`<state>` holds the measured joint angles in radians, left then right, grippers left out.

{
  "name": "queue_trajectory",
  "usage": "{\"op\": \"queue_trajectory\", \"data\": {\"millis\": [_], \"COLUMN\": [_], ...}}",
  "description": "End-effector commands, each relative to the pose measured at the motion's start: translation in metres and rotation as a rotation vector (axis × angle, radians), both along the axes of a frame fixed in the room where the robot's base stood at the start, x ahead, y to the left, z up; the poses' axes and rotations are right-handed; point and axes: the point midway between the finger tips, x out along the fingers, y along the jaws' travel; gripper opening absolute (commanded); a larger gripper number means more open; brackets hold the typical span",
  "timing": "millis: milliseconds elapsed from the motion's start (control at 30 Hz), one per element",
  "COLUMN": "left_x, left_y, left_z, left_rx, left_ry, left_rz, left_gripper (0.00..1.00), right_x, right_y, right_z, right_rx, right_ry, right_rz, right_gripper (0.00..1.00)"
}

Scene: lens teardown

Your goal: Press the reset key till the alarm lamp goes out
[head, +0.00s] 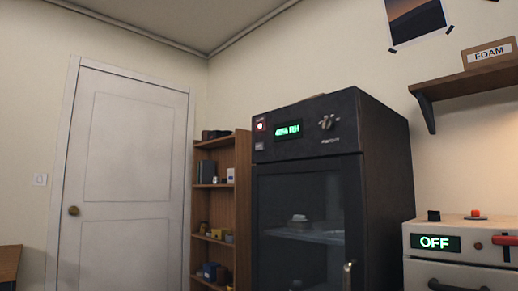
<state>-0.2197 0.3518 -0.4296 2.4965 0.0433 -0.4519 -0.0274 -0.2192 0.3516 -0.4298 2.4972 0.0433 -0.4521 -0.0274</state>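A dark cabinet (375,160) with a glass door (300,195) stands at the centre right. On its upper front left is a small lamp (260,125) that glows pinkish white in a red surround. Just below the lamp is a small pale key (258,146) with marking too small to read; it looks like the reset key. A green display (288,131) to the right of the lamp reads what looks like 45% RH. Neither of my grippers is in view.
A knob (326,122) sits right of the display, and a brass handle (348,276) is on the door. A white unit (460,270) showing OFF stands at right, under a wall shelf (470,82) with a FOAM box (488,54). A wooden bookcase (243,205) stands left of the cabinet.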

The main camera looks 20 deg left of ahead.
Motion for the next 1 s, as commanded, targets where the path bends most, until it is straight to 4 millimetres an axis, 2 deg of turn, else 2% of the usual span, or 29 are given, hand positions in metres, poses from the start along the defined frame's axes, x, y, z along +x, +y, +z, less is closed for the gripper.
{"op": "queue_trajectory", "data": {"millis": [100,133,300,333,1000], "left_x": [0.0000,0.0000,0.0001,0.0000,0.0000], "left_y": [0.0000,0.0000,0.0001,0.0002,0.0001], "left_z": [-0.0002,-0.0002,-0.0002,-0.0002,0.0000], "left_rx": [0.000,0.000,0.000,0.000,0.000], "left_ry": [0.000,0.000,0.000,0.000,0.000], "left_rz": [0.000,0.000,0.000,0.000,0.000], "left_gripper": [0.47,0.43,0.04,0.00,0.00], "right_x": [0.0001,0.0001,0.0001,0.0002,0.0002], "right_y": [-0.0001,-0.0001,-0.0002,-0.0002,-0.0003], "right_z": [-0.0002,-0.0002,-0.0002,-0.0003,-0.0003], "right_rx": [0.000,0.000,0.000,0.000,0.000], "right_ry": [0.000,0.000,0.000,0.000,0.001], "right_rz": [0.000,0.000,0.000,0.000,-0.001], "right_gripper": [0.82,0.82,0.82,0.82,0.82]}}
